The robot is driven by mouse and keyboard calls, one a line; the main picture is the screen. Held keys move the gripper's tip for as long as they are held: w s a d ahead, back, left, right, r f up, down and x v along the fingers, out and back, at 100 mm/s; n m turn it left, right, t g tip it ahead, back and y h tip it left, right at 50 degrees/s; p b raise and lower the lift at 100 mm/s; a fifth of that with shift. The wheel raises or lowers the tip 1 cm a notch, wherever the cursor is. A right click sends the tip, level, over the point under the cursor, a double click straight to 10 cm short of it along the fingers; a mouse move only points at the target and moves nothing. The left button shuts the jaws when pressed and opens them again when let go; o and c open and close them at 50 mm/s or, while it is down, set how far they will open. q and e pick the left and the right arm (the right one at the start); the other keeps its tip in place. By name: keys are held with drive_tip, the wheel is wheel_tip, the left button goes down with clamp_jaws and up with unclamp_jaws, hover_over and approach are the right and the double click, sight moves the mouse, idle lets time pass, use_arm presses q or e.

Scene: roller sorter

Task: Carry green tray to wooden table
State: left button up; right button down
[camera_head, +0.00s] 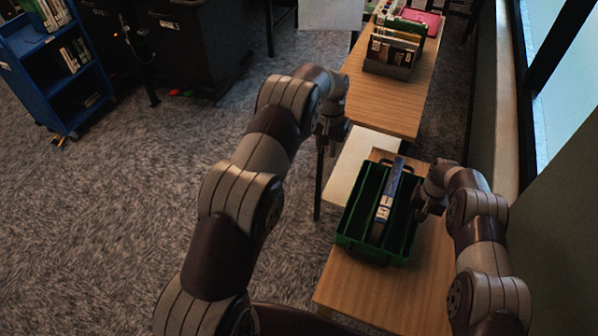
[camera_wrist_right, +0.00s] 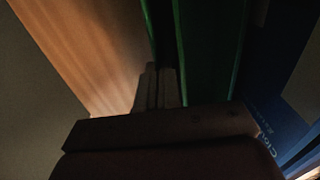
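The green tray (camera_head: 343,241) sits on a wooden surface (camera_head: 352,291) close in front of me in the head view. A blue and white book (camera_head: 385,206) stands in it, leaning along its length. My right gripper (camera_head: 421,212) is at the tray's right long wall. In the right wrist view, its fingers (camera_wrist_right: 158,86) are close together beside the green wall (camera_wrist_right: 208,60); whether the wall is between them is hidden. My left gripper (camera_head: 328,143) hangs beyond and left of the tray, apart from it. It looks open and empty.
A farther wooden table (camera_head: 395,104) holds a grey bin (camera_head: 388,70) of books and a pink item (camera_head: 424,20). A white panel (camera_head: 350,168) lies between the surfaces. A blue book cart (camera_head: 50,75) stands far left. A wall and window border the right.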

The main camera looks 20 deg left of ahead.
drive_tip(key=shift+w+r, duration=0.1)
use_arm(q)
drive_tip(key=shift+s+a+r, duration=0.1)
drive_tip(key=shift+a+r, duration=0.15)
drive_tip(key=shift+a, duration=0.4)
drive_tip(key=shift+w+a+r, duration=0.1)
drive_tip(key=shift+a+r, duration=0.2)
drive_tip(key=shift+a, duration=0.4)
drive_tip(key=shift+s+a+r, duration=0.1)
drive_tip(key=shift+a+r, duration=0.15)
drive_tip(key=shift+a, duration=0.4)
use_arm(e)
drive_tip(key=c, duration=1.4)
unclamp_jaws()
drive_tip(key=shift+c, duration=0.2)
wheel_tip(320, 180, up, 14)
